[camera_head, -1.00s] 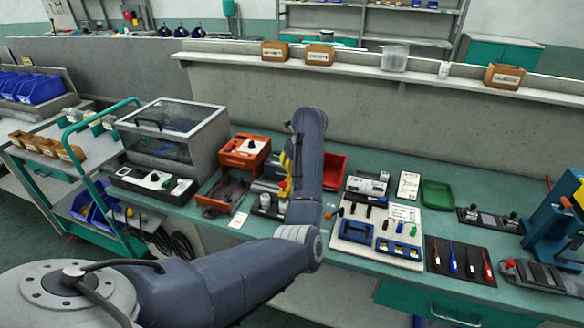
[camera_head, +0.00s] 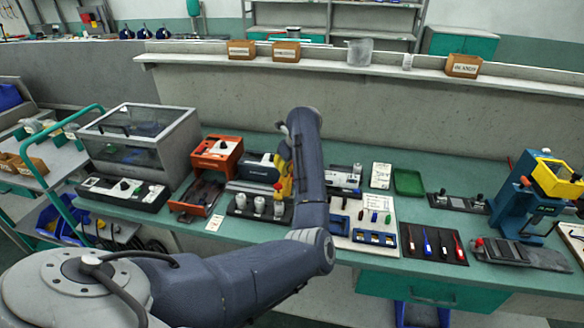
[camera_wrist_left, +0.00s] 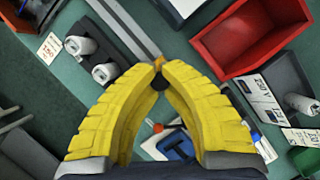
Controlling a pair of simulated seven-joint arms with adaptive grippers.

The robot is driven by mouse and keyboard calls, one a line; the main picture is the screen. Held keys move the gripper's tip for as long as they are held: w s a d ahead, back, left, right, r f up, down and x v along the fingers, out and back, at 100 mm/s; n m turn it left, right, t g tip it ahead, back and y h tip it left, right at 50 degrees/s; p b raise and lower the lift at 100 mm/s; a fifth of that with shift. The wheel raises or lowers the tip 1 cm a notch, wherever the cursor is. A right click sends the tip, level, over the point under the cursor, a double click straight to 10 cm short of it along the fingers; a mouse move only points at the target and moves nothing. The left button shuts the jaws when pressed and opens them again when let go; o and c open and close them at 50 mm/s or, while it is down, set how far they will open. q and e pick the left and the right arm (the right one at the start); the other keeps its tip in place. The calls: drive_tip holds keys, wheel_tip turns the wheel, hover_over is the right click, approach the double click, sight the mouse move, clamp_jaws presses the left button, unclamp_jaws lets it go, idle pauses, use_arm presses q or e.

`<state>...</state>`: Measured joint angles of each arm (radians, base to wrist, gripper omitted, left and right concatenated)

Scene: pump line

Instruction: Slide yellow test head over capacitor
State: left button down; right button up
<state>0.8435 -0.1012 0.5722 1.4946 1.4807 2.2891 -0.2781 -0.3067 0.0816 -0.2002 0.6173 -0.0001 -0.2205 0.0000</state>
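My left gripper (camera_head: 287,178) points down over the dark fixture (camera_head: 233,209) at the middle of the bench. In the left wrist view its yellow fingers (camera_wrist_left: 158,74) come together on a small dark and orange piece, which I take as the top of the yellow test head (camera_wrist_left: 159,84). Fingers and forearm hide most of the head. In the head view red and yellow show at the fingertips, just behind the rightmost white capacitor (camera_head: 279,208). My right gripper is out of view.
An orange box (camera_head: 217,150) and a clear-lidded case (camera_head: 150,135) stand left of the fixture. The tool board (camera_head: 365,222), a dark mat with pens (camera_head: 434,243) and a blue press with a yellow top (camera_head: 557,177) lie right. A red bin (camera_wrist_left: 250,35) is close to the fingers.

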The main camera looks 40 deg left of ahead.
use_arm(q)
drive_tip(key=c, duration=1.7)
unclamp_jaws()
drive_tip(key=shift+w+d+r, duration=0.15)
drive_tip(key=shift+w+d, duration=0.05)
drive_tip(key=shift+c, duration=0.2)
drive_tip(key=o, duration=0.4)
drive_tip(key=shift+s, duration=0.1)
drive_tip(key=shift+o, duration=0.2)
drive_tip(key=v, duration=1.1)
drive_tip(key=shift+r, duration=0.35)
drive_tip(key=shift+s+d, duration=0.1)
